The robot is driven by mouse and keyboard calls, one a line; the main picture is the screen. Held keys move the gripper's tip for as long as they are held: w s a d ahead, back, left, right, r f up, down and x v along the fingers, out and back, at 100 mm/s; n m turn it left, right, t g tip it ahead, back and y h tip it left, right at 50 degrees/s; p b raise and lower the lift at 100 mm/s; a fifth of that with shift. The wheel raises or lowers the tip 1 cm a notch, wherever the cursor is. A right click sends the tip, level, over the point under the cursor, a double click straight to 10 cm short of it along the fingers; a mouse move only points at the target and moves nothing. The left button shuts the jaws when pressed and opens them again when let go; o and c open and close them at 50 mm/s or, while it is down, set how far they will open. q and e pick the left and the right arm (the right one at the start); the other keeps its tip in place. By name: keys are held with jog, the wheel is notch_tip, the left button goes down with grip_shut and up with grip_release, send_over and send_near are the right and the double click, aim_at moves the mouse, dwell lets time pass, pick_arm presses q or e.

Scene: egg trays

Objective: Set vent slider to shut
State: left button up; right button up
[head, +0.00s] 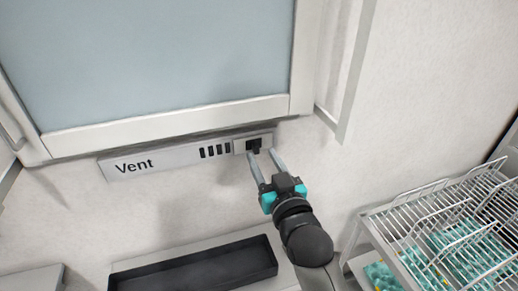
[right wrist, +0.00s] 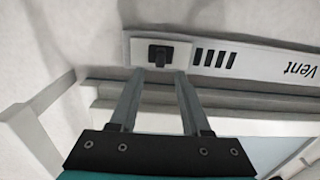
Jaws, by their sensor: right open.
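The vent panel (head: 180,157) is a pale strip marked "Vent" on the wall, below a framed glass pane. Its slider (head: 253,146) is a pale plate with a black knob, at the panel's right end. Several dark slots (head: 214,151) show uncovered to the left of the plate. In the right wrist view, the slider knob (right wrist: 158,54) lies just beyond the fingertips, roughly between their lines. My right gripper (head: 262,153) is open, its fingers pointing at the slider; it also shows in the right wrist view (right wrist: 158,72). I cannot tell whether a finger touches the knob. My left gripper is out of view.
A framed glass pane (head: 160,60) is above the vent. A dark, shallow tray (head: 195,268) lies below. A wire rack (head: 440,222) with teal egg trays (head: 470,250) stands at the lower right. The wall around the vent's right end is clear.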

aim_at(257, 147)
jog(key=shift+x, duration=1.75)
grip_shut()
